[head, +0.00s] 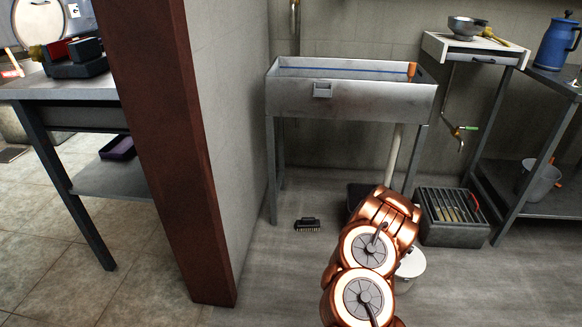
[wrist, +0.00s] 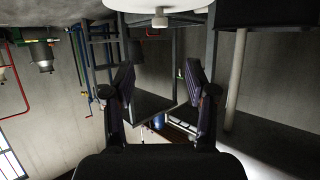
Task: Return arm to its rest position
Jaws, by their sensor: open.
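My gripper (wrist: 158,80) shows in the wrist view with its two dark fingers spread apart. Nothing is held between them. In the head view my copper arm is folded at the bottom, right of centre, and hides the gripper. The arm stands in front of the metal tank (head: 345,97) on legs, which has a blue line along the inside and an orange piece at its right corner.
A brush (head: 307,224) lies on the floor left of my arm. A white bucket (head: 411,265) and a grey crate (head: 455,232) stand close on its right. A brown-edged wall (head: 190,160) and a table (head: 60,88) are at left. Floor between wall and arm is mostly clear.

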